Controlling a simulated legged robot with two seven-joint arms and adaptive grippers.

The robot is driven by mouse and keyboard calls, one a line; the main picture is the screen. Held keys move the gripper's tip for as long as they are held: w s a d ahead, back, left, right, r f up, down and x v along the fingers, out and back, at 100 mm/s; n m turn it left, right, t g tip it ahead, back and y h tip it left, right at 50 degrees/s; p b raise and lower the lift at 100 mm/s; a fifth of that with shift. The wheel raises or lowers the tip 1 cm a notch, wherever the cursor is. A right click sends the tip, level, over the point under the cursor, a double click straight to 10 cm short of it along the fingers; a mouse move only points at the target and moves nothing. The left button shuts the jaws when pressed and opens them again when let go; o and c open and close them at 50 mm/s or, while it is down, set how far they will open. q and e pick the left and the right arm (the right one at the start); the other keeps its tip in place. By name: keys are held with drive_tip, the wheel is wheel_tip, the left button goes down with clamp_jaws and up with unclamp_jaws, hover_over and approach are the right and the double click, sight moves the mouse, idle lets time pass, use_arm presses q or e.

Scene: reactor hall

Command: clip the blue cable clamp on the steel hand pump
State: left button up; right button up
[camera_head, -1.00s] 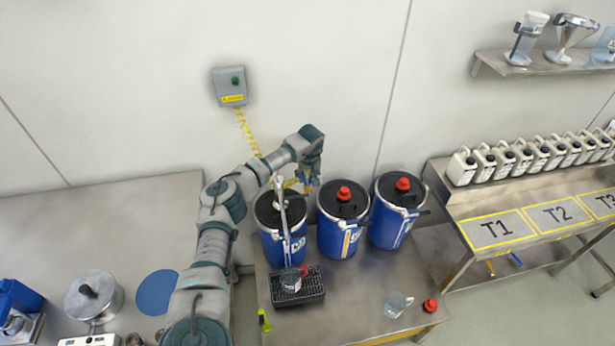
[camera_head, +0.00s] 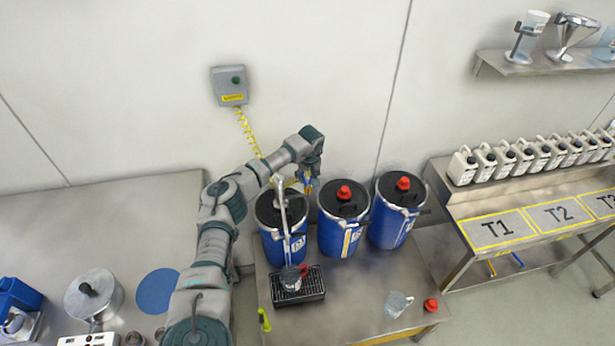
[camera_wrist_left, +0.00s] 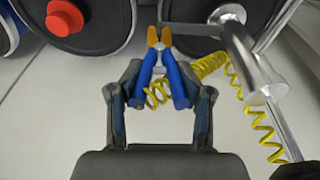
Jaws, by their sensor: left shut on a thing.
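My left gripper (camera_head: 308,178) is above the left blue drum's lid, behind and right of the steel hand pump (camera_head: 283,207). In the left wrist view, the gripper (camera_wrist_left: 160,88) is shut on the blue cable clamp (camera_wrist_left: 144,77), one finger against each blue handle. The clamp's orange jaws point away from the gripper and look slightly apart. The pump's steel body (camera_wrist_left: 254,72) stands to their right, with a grey arm running left behind the jaws. I cannot tell whether jaws and pump touch. My right gripper is not in view.
A yellow coiled cord (camera_head: 247,130) runs from a grey wall box (camera_head: 230,86) toward the clamp. Two blue drums with red caps (camera_head: 343,215) stand to the right. A black drip tray (camera_head: 312,288) holds a glass beaker in front. Canisters line the right bench.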

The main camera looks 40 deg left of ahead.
use_arm(q)
drive_tip(key=shift+f, duration=0.45)
drive_tip(key=o, duration=1)
drive_tip(key=r, duration=0.4)
drive_tip(key=s+d+r, duration=0.1)
drive_tip(key=r, duration=0.6)
drive_tip(key=shift+s+d+r, duration=0.2)
drive_tip(key=shift+d+r, duration=0.15)
drive_tip(key=shift+d, duration=0.05)
